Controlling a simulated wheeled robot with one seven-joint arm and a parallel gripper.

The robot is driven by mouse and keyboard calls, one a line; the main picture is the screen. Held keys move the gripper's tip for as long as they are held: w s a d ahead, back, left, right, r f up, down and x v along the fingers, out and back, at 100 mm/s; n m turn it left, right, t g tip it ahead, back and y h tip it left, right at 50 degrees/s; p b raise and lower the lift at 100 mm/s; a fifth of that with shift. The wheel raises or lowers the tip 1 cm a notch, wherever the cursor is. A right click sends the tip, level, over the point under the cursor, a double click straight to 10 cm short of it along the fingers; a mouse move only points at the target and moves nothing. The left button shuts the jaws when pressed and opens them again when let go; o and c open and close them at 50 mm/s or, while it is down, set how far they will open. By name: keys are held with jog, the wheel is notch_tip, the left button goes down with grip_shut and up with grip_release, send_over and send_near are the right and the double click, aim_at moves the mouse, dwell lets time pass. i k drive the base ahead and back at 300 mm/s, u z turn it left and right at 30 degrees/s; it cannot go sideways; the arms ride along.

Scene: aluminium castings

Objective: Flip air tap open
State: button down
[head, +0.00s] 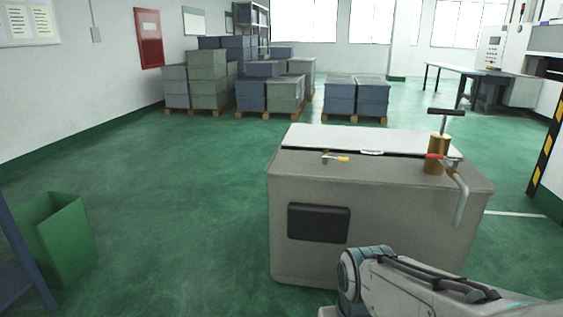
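A grey cabinet-like unit (383,212) stands right of centre, with a pale lid on top. A small tap with a yellow lever (342,158) sits on its top near the front edge; the lever points right. At the right end of the top stands a brass cylinder (437,150) with a black T-handle (446,112). A red lever (434,156) and a curved grey pipe (461,195) are at its side. I cannot tell for sure which of the two levers belongs to the air tap. My arm shows at the bottom right, but my gripper is out of view.
A green bin (62,240) stands at the left. Stacked grey and blue crates (208,75) on pallets stand at the back. The floor left of the unit is clear.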

aim_at(336, 158)
jog(key=u, duration=0.2)
jog(key=i, duration=0.65)
jog(key=z, duration=0.55)
jog(key=i, duration=0.65)
jog(key=z, duration=0.65)
